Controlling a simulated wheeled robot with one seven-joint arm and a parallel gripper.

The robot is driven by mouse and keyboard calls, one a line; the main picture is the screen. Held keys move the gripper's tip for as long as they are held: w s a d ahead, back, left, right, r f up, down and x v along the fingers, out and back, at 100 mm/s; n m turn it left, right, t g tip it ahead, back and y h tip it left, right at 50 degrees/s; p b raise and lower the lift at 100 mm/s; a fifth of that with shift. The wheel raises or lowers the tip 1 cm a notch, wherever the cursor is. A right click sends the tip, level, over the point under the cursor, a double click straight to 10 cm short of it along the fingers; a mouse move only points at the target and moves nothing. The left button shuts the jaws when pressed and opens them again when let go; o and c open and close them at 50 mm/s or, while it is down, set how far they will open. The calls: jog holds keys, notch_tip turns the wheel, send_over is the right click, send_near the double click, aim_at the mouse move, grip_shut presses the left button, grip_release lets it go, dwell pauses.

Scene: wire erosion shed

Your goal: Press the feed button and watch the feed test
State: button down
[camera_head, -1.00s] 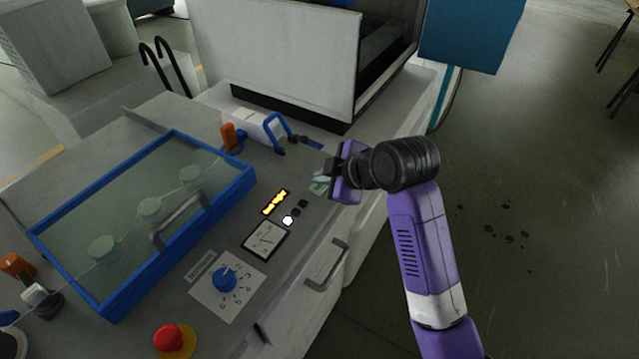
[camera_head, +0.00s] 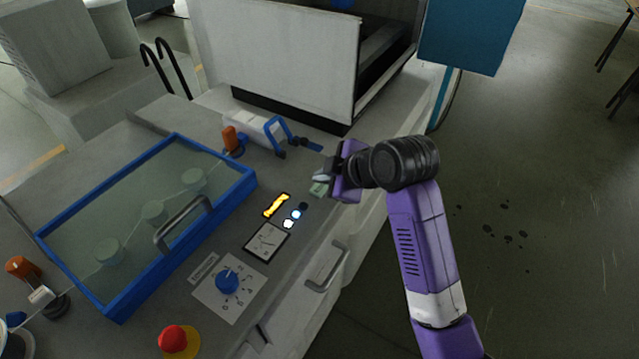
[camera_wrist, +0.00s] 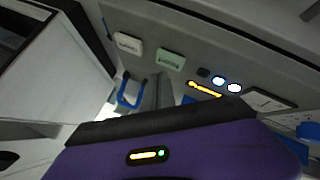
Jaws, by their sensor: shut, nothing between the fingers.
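My purple gripper (camera_head: 322,174) is shut and empty, just above the right side of the grey control panel. A green push plate (camera_head: 318,189) shows beside the fingertips; it also shows in the wrist view (camera_wrist: 171,60), next to a cream plate (camera_wrist: 128,42). Their lettering is too small to read, so I cannot tell which is the feed button, nor whether the fingers touch either. Of the row of lamps, the white lamp (camera_head: 288,224) and the blue-white lamp (camera_head: 296,214) are lit; the third (camera_head: 304,206) is dark. An amber display (camera_head: 277,205) glows beside them.
A blue-framed glass lid (camera_head: 228,199) covers several spools at left. A blue knob (camera_head: 227,281), a red stop button (camera_head: 173,339) and a dial (camera_head: 267,241) lie nearer. A blue bracket (camera_head: 275,135) stands behind the gripper. Open floor lies right.

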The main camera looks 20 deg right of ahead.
aim_at(323, 190)
notch_tip(323, 190, up, 5)
jog(key=p, duration=0.4)
jog(key=shift+p, duration=0.35)
dwell(0.7)
